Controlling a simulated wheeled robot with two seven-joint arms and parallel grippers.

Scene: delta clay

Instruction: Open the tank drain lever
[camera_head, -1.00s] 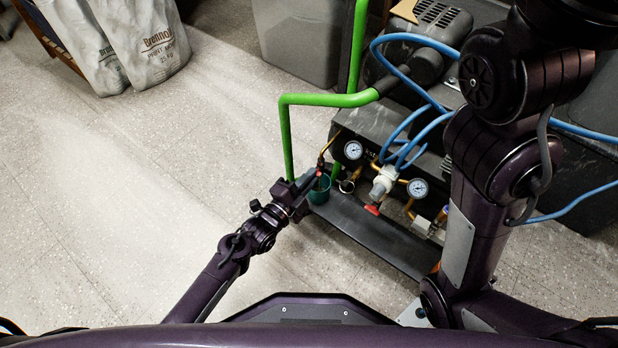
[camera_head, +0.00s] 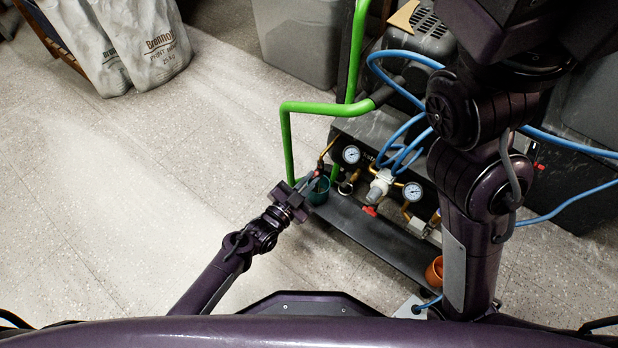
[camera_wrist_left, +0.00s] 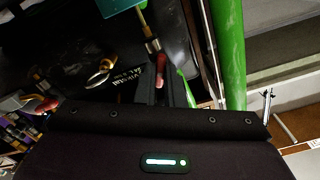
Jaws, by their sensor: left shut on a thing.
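The tank drain lever (camera_head: 317,173) is a small red-tipped handle below a brass pipe at the left end of the dark compressor tank. In the left wrist view the red lever (camera_wrist_left: 161,74) lies between the dark fingers, beneath a brass fitting (camera_wrist_left: 150,44). My left gripper (camera_head: 313,180) is shut on the lever, and its fingers hide part of it. How far the lever is turned cannot be made out. My right arm rises at the right of the head view, but its gripper is out of the picture.
A green tube frame (camera_head: 287,145) rises close by. Gauges (camera_head: 412,191), a regulator with a red knob (camera_head: 370,211) and blue hoses (camera_head: 408,84) are to the right.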

